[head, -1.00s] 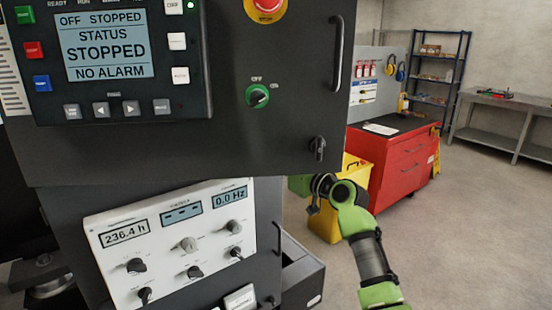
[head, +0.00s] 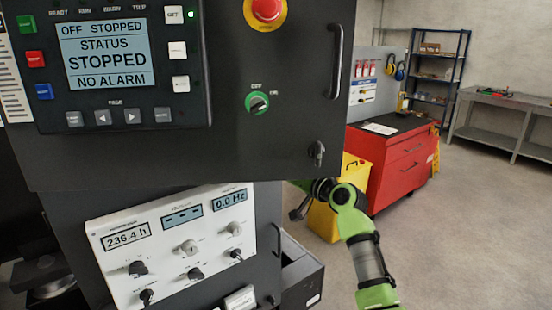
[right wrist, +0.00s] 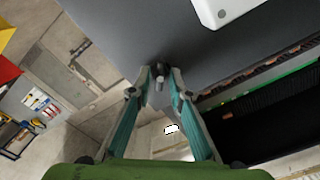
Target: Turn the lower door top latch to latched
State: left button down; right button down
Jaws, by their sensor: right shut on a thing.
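In the right wrist view, a small dark latch (right wrist: 159,76) with a pale end stands out from a flat grey door face (right wrist: 125,28). My right gripper (right wrist: 160,88) has its fingertips on both sides of this latch and is shut on it. In the head view, my right gripper (head: 300,207) shows as a dark shape beside the cabinet's lower right edge; its fingertips are hard to make out there. I cannot tell the latch's exact angle. My left gripper is not in view.
A dark upper cabinet (head: 240,150) with a screen, a handle (head: 335,60) and a black latch (head: 317,153) overhangs a white knob panel (head: 170,240). A yellow bin (head: 325,220) and a red tool cabinet (head: 400,165) stand behind my arm. Floor at the right is clear.

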jog(key=m+p, duration=0.1)
jog(key=m, duration=0.2)
jog(key=m+p, duration=0.2)
jog(key=m, duration=0.2)
jog(key=m+p, duration=0.1)
jog(key=m, duration=0.2)
jog(key=shift+f+p, duration=0.25)
jog(key=shift+p, duration=0.15)
jog(key=shift+m, duration=0.4)
jog(key=c, duration=1.9)
grip_release()
jog(key=v, duration=1.2)
